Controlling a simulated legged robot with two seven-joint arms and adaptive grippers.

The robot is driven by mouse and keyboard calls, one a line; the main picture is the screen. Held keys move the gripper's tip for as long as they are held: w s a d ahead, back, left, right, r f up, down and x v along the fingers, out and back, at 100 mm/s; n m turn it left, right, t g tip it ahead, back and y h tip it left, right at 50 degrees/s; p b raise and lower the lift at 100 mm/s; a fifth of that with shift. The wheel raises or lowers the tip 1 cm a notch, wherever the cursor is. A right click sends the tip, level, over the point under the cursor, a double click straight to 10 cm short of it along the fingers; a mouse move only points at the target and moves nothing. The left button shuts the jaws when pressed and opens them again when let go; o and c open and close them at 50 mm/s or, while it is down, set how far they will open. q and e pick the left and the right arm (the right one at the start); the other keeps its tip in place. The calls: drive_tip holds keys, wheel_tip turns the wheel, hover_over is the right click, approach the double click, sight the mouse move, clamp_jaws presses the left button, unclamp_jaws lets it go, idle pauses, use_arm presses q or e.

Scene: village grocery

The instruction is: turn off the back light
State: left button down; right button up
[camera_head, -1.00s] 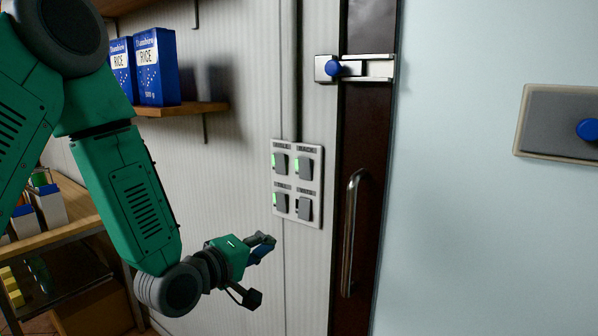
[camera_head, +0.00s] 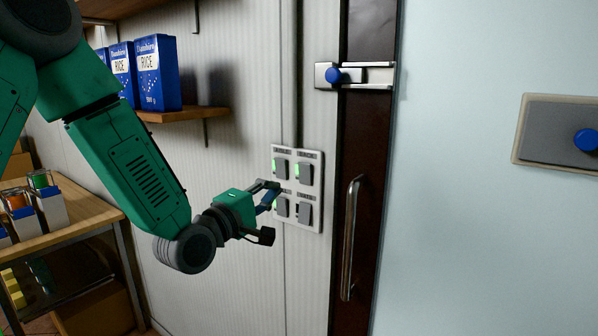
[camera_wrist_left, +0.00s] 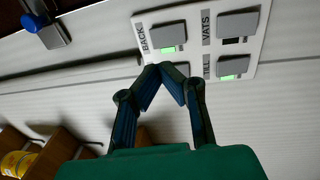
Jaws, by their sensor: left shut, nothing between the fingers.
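A pale switch panel (camera_head: 312,222) with four grey rocker switches is on the ribbed wall. The switch labelled BACK (camera_head: 304,172) is at its upper right, with a green light showing at its edge. It also shows in the left wrist view (camera_wrist_left: 167,35), green lit. My left gripper (camera_head: 272,190) is shut and empty, just left of the panel in the head view. In the left wrist view its fingertips (camera_wrist_left: 160,68) meet below the BACK switch and hide part of the panel. Contact cannot be told. My right gripper is not in view.
The TILL switch (camera_wrist_left: 233,66) is green lit; the VATS switch (camera_wrist_left: 238,23) shows no green. A door handle (camera_head: 350,240) and a bolt with a blue knob (camera_head: 333,75) are to the right. Rice boxes (camera_head: 158,75) stand on a shelf (camera_head: 190,114) at upper left.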

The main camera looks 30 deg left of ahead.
sight(304, 170)
use_arm(q)
drive_tip(key=w, duration=0.3)
drive_tip(key=w+p, duration=0.1)
drive_tip(key=w, duration=0.2)
drive_tip(key=w+d+r, duration=0.1)
drive_tip(key=w, duration=0.2)
drive_tip(key=shift+w+r+p, duration=0.1)
drive_tip(key=shift+p, duration=0.25)
drive_tip(key=shift+w, duration=0.35)
drive_tip(key=shift+w, duration=0.15)
